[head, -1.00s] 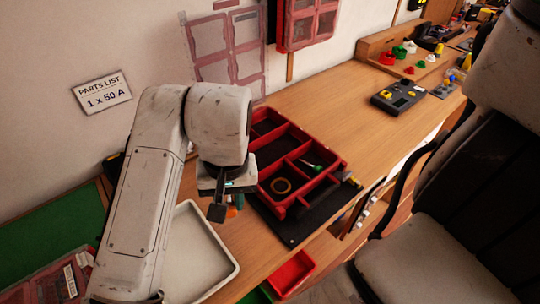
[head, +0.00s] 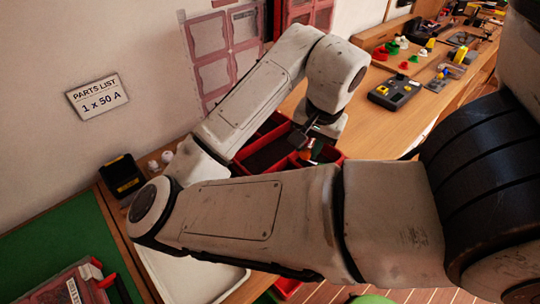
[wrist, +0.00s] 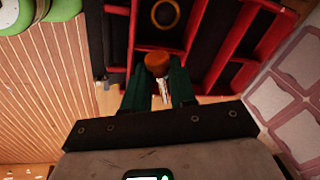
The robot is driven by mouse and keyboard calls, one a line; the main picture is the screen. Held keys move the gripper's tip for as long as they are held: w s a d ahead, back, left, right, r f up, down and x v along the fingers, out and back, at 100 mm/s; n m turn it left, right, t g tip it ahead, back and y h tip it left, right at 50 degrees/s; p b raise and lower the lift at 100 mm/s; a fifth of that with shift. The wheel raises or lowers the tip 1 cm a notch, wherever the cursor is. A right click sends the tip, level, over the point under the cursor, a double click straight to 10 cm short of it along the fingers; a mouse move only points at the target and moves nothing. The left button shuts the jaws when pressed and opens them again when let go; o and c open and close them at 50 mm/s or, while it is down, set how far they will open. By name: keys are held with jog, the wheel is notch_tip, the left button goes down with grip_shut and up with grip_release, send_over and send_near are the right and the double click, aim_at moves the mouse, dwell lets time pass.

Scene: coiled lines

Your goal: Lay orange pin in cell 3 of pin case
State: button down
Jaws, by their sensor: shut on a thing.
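The orange pin (wrist: 158,62), with an orange head and a pale metal shank, is between the green-sided fingers of my gripper (wrist: 158,86) in the wrist view. My gripper is shut on it. The red pin case (wrist: 203,60) with its dark-floored cells lies beyond the fingers, and the pin overlaps the case's near edge in that view. In the head view my gripper (head: 308,146) is over the case (head: 252,160), most of which my arm hides. I cannot read cell numbers or tell the pin's height above the case.
A brass ring (wrist: 165,12) lies in one case cell. A white tray (head: 190,272) is partly behind my arm. A dark box with yellow knobs (head: 394,94) stands farther along the bench. Pale red frames hang on the wall (head: 215,62).

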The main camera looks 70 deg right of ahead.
jog(key=w+d+f+b, duration=0.1)
jog(key=w+d+f, duration=0.25)
jog(key=w, duration=0.35)
send_over(264, 163)
jog(key=s, duration=0.1)
jog(key=f, duration=0.3)
jog(key=a+f, duration=0.1)
jog(key=f, duration=0.1)
jog(key=shift+s, duration=0.1)
jog(key=shift+w+d+f, duration=0.15)
jog(key=shift+w+f, duration=0.05)
jog(key=shift+f, duration=0.05)
jog(key=shift+w+f, duration=0.2)
jog(key=shift+f, duration=1.6)
